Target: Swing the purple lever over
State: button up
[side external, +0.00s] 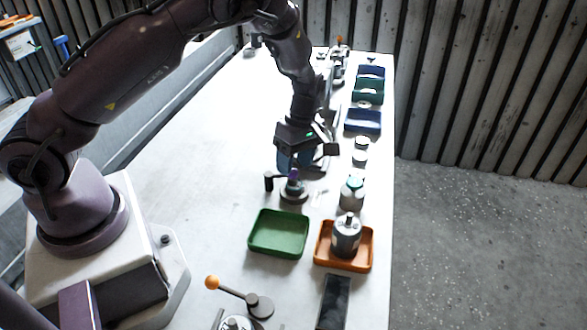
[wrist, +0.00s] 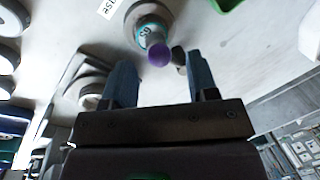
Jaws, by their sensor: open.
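The purple lever shows as a purple ball knob (wrist: 159,54) in the wrist view, in front of a teal and grey collar marked with digits. In the side external view its purple part (side external: 293,174) stands above a round grey base (side external: 294,196), partly hidden by my gripper. A small dark knob (wrist: 178,55) sits beside it. My gripper (side external: 297,170) is right above the lever, pointing down. In the wrist view its two blue fingers (wrist: 162,72) are apart with nothing between them, and the purple knob lies just beyond the gap. I cannot tell whether a finger touches it.
A green tray (side external: 251,243) and an orange tray (side external: 320,262) holding a grey cylinder (side external: 346,236) are nearer the camera. An orange-knobbed lever (side external: 212,283) lies further front. Grey canisters (side external: 352,193) and blue bins (side external: 362,121) line the right edge. The table's left side is clear.

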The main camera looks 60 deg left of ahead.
jog(key=shift+s+f, duration=0.2)
jog(key=shift+f, duration=1)
